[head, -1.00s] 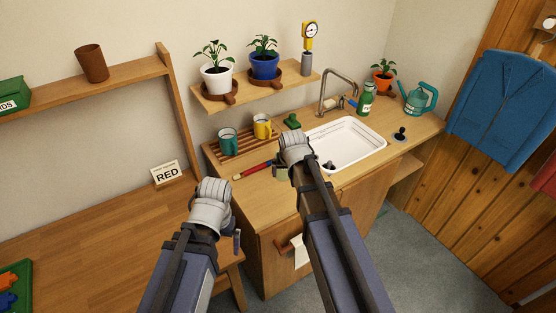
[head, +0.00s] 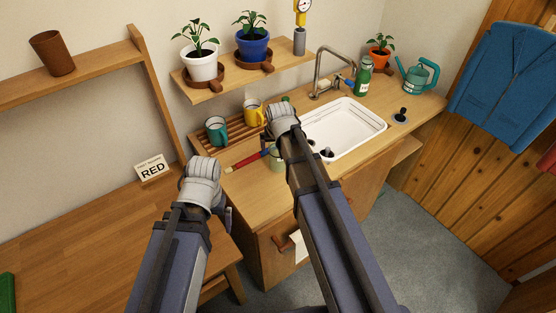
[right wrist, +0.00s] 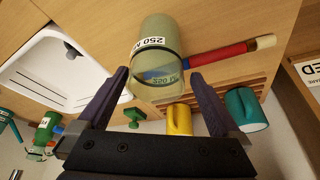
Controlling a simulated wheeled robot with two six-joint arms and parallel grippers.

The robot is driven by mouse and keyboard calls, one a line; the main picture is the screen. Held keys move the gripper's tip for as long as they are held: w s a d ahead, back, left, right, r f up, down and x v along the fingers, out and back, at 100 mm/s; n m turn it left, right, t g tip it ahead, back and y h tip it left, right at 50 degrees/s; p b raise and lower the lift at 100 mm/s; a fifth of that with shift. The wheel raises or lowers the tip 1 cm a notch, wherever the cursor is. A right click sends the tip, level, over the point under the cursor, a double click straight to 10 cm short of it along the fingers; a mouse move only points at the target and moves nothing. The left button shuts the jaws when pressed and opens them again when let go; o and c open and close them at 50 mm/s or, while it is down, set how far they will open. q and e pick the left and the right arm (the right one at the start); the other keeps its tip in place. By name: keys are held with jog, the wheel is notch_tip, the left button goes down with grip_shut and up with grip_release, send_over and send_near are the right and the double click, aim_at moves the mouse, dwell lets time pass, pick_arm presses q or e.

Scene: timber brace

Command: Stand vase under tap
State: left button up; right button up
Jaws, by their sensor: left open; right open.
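The vase (right wrist: 160,50) is a greenish see-through vessel with a white "250" label, seen large in the right wrist view. In the head view it shows partly (head: 276,160) behind my right wrist, on the counter left of the sink. My right gripper (right wrist: 158,76) is open, its fingers on either side of the vase's rim end; I cannot tell whether they touch it. The tap (head: 322,75) is a grey curved spout at the back of the sink (head: 348,130). My left gripper (head: 228,216) is mostly hidden by its own wrist, over the wooden table's right end.
A red-handled brush (right wrist: 220,54) lies beside the vase. A teal mug (head: 217,131) and yellow mug (head: 253,112) stand on the slatted rack. A green bottle (head: 364,77) and teal watering can (head: 417,76) stand right of the tap. A dark plunger-like item (head: 401,115) is right of the sink.

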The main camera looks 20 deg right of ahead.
jog(key=b+x, duration=0.4)
jog(key=x, duration=0.1)
jog(key=shift+d+f+b, duration=0.15)
jog(key=shift+d+b, duration=0.1)
jog(key=shift+b, duration=0.15)
jog(key=shift+s, duration=0.1)
jog(key=shift+c, duration=0.2)
jog(key=c, duration=1.4)
